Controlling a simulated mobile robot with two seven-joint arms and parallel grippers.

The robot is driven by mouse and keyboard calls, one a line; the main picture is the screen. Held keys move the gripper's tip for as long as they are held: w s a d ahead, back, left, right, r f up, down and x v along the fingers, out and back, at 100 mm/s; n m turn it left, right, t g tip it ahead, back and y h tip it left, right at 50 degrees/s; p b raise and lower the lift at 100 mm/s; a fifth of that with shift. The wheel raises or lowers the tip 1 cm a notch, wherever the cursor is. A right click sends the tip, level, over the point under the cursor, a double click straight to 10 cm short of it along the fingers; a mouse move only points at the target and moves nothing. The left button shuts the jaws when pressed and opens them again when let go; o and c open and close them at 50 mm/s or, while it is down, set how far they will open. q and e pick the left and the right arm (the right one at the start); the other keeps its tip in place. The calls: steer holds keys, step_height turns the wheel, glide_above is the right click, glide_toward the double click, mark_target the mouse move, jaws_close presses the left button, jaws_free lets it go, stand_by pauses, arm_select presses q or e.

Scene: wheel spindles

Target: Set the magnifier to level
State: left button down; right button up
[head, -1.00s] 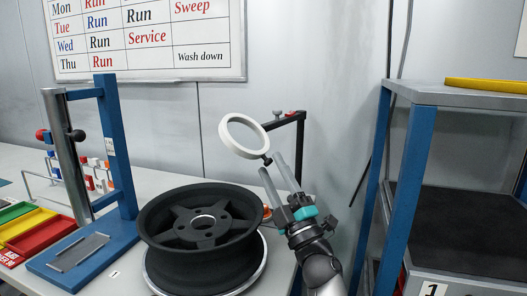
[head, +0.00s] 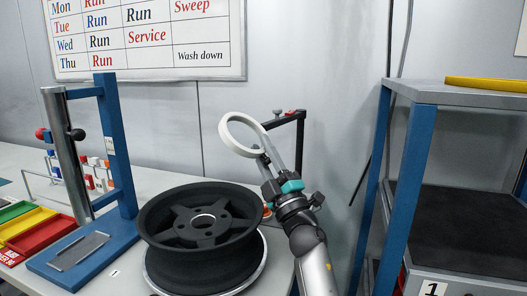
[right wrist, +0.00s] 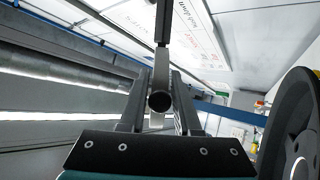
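The magnifier is a white ring (head: 238,149) on a dark bracket arm (head: 285,119) at the back of the bench. In the head view the ring is tilted. My right gripper (head: 263,148) has its fingers up at the ring's lower right edge, by its joint. In the right wrist view the two fingers stand apart, with a round dark knob (right wrist: 160,101) and a pale stem between them. A gap seems to show on each side. My left gripper is not in view.
A black wheel (head: 200,225) lies on a round stand just left of my right arm. A blue frame with a grey post (head: 66,150) stands further left, near coloured trays (head: 45,234). A blue-legged shelf (head: 412,180) is on the right.

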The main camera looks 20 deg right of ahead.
jaws_close()
stand_by(1.0)
